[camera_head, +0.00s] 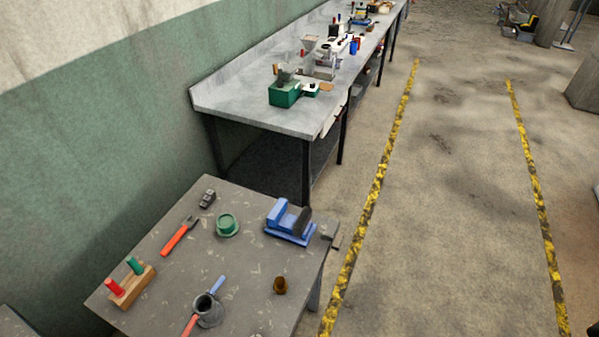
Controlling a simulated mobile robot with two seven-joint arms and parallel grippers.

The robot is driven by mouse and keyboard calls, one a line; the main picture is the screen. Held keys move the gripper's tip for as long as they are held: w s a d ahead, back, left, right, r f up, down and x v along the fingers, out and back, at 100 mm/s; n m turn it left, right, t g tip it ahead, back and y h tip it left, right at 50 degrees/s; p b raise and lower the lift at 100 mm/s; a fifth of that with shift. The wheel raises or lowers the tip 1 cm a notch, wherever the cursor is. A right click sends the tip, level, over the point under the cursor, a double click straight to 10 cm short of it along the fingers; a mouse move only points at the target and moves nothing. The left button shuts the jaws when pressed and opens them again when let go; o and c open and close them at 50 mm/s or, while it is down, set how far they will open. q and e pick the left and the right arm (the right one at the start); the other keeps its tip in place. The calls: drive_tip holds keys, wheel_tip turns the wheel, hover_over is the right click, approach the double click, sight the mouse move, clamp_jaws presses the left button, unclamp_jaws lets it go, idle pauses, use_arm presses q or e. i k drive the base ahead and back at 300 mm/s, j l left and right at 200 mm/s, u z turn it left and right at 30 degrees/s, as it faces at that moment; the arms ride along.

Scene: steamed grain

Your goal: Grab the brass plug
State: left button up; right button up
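A small brass-brown plug (280,285) stands on the near grey table (250,318), toward its right side. It looks upright and has clear table around it. It is small in the picture, so its fine shape is hard to tell. Neither of my grippers shows in the head view.
On the same table are a blue vise (290,222), a green round dish (228,225), red-handled pliers (179,236), a grey pot-like tool (208,310) with blue and red handles, and a wooden block (130,287). A long workbench (240,98) with equipment stands behind. Floor at right is open.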

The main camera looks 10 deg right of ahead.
sight(280, 283)
drive_tip(key=i, duration=0.2)
drive_tip(key=k+l+u, duration=0.2)
drive_tip(key=l+u, duration=0.25)
drive_tip(key=l, duration=0.15)
drive_tip(key=k+l+u, duration=0.2)
drive_tip(key=i+l+u, duration=0.1)
drive_tip(key=l+u, duration=0.15)
drive_tip(key=i+l+u, duration=0.1)
drive_tip(key=l+u, duration=0.15)
drive_tip(key=l, duration=0.25)
drive_tip(key=l+u, duration=0.25)
drive_tip(key=l, duration=0.15)
drive_tip(key=i, duration=0.05)
